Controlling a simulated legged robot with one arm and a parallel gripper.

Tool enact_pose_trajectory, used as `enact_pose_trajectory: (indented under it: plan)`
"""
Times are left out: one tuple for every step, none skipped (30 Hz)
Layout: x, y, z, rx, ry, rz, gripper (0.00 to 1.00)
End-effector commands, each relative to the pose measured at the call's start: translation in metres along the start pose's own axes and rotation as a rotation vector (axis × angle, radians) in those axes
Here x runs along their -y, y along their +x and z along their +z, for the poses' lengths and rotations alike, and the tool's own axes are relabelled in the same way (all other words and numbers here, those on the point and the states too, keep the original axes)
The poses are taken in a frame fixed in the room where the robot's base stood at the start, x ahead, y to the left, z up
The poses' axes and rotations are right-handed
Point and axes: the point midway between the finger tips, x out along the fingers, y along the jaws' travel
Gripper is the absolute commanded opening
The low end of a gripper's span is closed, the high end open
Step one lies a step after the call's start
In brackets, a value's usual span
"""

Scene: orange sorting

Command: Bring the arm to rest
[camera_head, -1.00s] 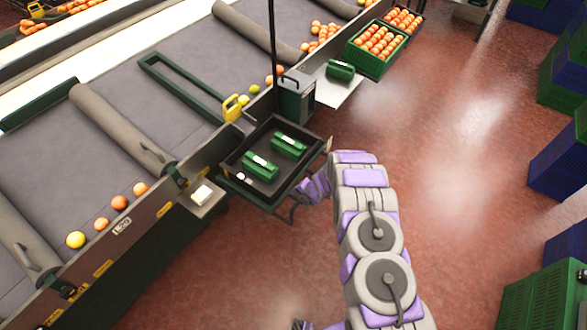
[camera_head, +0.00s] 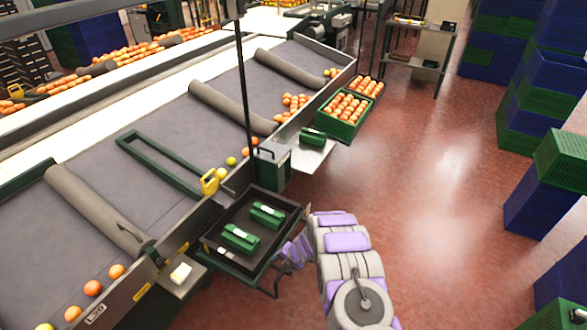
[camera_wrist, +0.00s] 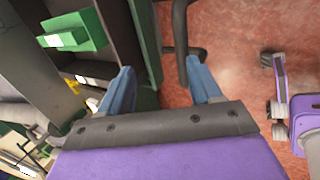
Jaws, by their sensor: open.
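My gripper shows in the wrist view (camera_wrist: 163,88) with its two blue fingers spread apart and nothing between them. Beyond the fingers are the edge of a dark tray and the red floor. In the head view my purple and grey arm reaches up from the bottom to beside the black tray (camera_head: 226,254); the gripper itself cannot be made out there. Two green boxes with white labels, a nearer one (camera_head: 240,238) and a farther one (camera_head: 267,214), lie in the tray. A green box also shows in the wrist view (camera_wrist: 75,32), left of the fingers.
The grey conveyor (camera_head: 100,215) with several oranges runs along the left. A green crate of oranges (camera_head: 343,116) stands past the tray, near a side shelf (camera_head: 306,154) holding another green box. Stacked blue and green crates (camera_head: 540,195) line the right. The red floor between is clear.

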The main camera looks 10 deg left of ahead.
Motion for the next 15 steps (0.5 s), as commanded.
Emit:
enact_pose_trajectory:
  plan:
    - [0.0, 0.0, 0.0, 0.0, 0.0, 0.0, 0.64]
    - [0.0, 0.0, 0.0, 0.0, -0.001, 0.0, 0.64]
    - [-0.001, -0.002, 0.0, -0.001, -0.007, 0.001, 0.64]
    - [-0.003, -0.004, 0.0, -0.002, -0.016, 0.003, 0.64]
    - [-0.005, -0.006, 0.001, -0.003, -0.03, 0.006, 0.64]
    - [-0.009, -0.012, 0.001, -0.007, -0.06, 0.01, 0.64]
    - [-0.012, -0.017, 0.001, -0.01, -0.087, 0.014, 0.64]
    - [-0.016, -0.024, 0.001, -0.015, -0.121, 0.019, 0.64]
    - [-0.023, -0.035, 0.001, -0.021, -0.177, 0.028, 0.64]
    - [-0.029, -0.044, 0.001, -0.025, -0.225, 0.037, 0.64]
    - [-0.035, -0.054, 0.0, -0.031, -0.277, 0.044, 0.64]
    - [-0.041, -0.067, -0.002, -0.039, -0.348, 0.052, 0.64]
    - [-0.046, -0.078, -0.003, -0.044, -0.403, 0.058, 0.64]
    - [-0.049, -0.088, -0.005, -0.049, -0.457, 0.064, 0.64]
    - [-0.055, -0.102, -0.006, -0.055, -0.531, 0.072, 0.64]
